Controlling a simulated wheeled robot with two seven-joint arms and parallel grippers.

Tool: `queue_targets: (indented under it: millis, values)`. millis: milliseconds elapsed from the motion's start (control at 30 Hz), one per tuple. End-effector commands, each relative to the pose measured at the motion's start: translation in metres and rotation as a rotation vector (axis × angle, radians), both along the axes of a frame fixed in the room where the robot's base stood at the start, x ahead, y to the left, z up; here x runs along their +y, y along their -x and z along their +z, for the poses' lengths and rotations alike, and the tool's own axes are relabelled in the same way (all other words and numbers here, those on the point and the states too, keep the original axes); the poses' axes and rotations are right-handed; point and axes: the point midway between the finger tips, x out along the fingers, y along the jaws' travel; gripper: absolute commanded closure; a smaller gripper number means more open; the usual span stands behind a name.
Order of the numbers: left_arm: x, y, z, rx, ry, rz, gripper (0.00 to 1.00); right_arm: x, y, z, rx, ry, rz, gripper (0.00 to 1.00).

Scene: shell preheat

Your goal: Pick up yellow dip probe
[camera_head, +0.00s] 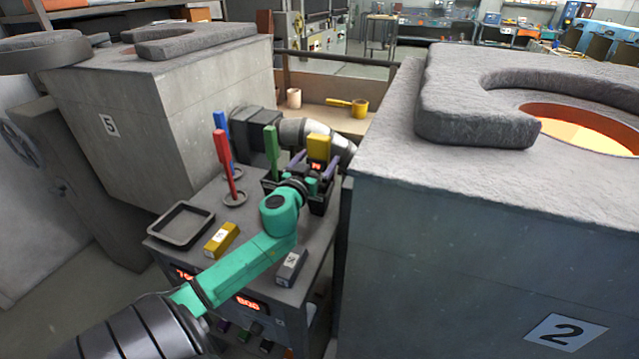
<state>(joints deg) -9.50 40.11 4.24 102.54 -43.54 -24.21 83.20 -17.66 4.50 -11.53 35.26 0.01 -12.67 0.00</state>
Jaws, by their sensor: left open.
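The yellow dip probe shows as a yellow block-like top (318,146) at the far right of the small grey bench, by a dark rack (322,200). Its lower part is hidden behind my gripper. My left gripper (316,163) comes in on a teal arm from the lower left. Its purple fingers are open, one on each side of the yellow top in the picture. I cannot tell whether they touch it. My right gripper is out of view.
Red (223,150), blue (222,125) and green (271,145) probes stand nearby. The bench also holds an empty dark tray (181,224), a yellow block (221,240) and a grey block (291,266). Furnace 5 (150,120) is left; furnace 2 (470,240) stands close right.

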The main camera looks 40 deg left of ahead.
Motion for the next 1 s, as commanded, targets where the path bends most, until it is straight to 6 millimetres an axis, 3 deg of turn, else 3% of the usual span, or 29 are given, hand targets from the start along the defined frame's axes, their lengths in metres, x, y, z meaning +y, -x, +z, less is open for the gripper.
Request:
queue_targets:
  millis: [200,467,567,700,1000]
  values:
    - [0.013,-0.036,0.000,-0.002,-0.001,0.003,0.00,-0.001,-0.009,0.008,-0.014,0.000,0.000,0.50]
    - [0.015,-0.042,-0.002,0.001,0.000,0.001,0.00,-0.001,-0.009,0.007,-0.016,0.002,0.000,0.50]
    - [0.015,-0.042,-0.002,0.001,0.000,0.001,0.31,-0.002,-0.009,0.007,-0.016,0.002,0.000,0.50]
    - [0.015,-0.042,-0.002,0.001,0.000,0.001,0.84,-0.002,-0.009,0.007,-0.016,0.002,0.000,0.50]
    - [0.015,-0.042,0.008,-0.003,-0.001,0.001,0.86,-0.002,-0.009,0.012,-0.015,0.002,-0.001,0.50]
